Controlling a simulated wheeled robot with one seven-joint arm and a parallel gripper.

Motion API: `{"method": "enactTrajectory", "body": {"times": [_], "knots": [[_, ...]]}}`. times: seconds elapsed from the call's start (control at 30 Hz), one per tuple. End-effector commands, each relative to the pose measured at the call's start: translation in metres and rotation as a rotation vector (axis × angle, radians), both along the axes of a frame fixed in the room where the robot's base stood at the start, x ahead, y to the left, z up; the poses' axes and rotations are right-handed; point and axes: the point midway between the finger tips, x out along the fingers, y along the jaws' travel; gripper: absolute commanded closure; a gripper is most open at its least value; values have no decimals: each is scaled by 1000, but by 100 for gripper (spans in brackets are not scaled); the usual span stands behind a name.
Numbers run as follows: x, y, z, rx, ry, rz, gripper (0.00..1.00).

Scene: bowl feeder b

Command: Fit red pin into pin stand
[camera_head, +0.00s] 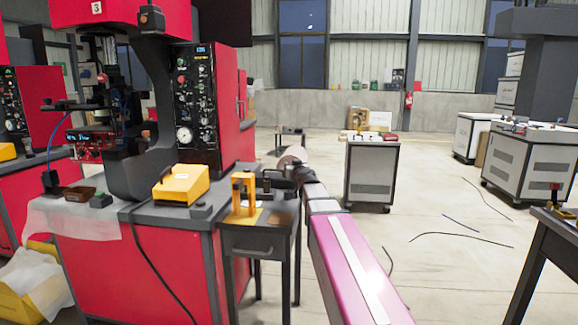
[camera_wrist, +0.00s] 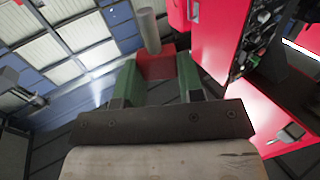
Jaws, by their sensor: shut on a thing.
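My gripper (camera_wrist: 158,78) has green fingers shut on the red pin (camera_wrist: 155,65), a red block with a grey cylinder sticking out of its far side in the wrist view. In the head view my arm reaches to the small dark table, and my gripper (camera_head: 272,180) is a dark shape just right of a yellow upright frame (camera_head: 243,192), probably the pin stand. The frame stands on the table. The pin cannot be made out in the head view, and the stand cannot be made out in the wrist view.
The small dark table (camera_head: 258,240) adjoins a red machine bench (camera_head: 170,260) with a yellow box (camera_head: 181,184) on it. The red machine's control panel (camera_head: 197,105) rises behind. A grey cabinet (camera_head: 372,172) stands farther back. Open floor lies to the right, with loose cables.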

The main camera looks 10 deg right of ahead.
Motion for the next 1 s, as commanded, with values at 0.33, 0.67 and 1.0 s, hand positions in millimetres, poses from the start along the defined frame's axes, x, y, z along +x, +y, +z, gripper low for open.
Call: {"method": "enactTrajectory", "body": {"times": [0.33, 0.67, 1.0], "knots": [[18, 4, -18, 1, -1, 197, 92], [30, 9, -12, 0, -1, 450, 92], [30, 6, 4, 0, -1, 586, 92]]}}
